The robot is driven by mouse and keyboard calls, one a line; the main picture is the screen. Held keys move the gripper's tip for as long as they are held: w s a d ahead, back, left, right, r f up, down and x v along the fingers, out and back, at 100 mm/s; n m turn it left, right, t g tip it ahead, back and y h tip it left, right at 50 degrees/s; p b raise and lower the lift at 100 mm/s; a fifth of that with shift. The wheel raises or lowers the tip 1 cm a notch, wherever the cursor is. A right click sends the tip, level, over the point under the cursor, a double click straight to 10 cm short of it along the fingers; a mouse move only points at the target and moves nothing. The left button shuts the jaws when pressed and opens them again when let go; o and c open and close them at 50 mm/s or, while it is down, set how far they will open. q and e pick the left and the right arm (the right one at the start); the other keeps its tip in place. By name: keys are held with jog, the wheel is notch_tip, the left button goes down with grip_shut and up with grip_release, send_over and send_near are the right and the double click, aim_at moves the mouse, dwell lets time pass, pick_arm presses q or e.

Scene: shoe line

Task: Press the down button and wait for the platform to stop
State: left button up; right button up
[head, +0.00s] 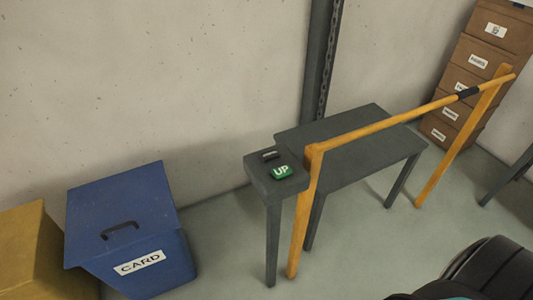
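A dark grey control box (258,177) stands on a post at the middle of the head view. On its top are a green button marked UP (282,171) and, behind it, a smaller dark button (269,155) whose label is too small to read. A dark grey platform (375,150) with legs stands just right of the box, at about the same height, its top bare. A single picture does not show whether it moves. Neither of my grippers is in view, and nothing touches the buttons.
A yellow rail (400,118) on posts runs along the platform's front. A dark mast with a chain (323,75) stands behind it. A blue CARD bin (160,238) and a yellow box (30,245) are left. Stacked brown boxes (490,60) stand back right. Floor between bin and box is clear.

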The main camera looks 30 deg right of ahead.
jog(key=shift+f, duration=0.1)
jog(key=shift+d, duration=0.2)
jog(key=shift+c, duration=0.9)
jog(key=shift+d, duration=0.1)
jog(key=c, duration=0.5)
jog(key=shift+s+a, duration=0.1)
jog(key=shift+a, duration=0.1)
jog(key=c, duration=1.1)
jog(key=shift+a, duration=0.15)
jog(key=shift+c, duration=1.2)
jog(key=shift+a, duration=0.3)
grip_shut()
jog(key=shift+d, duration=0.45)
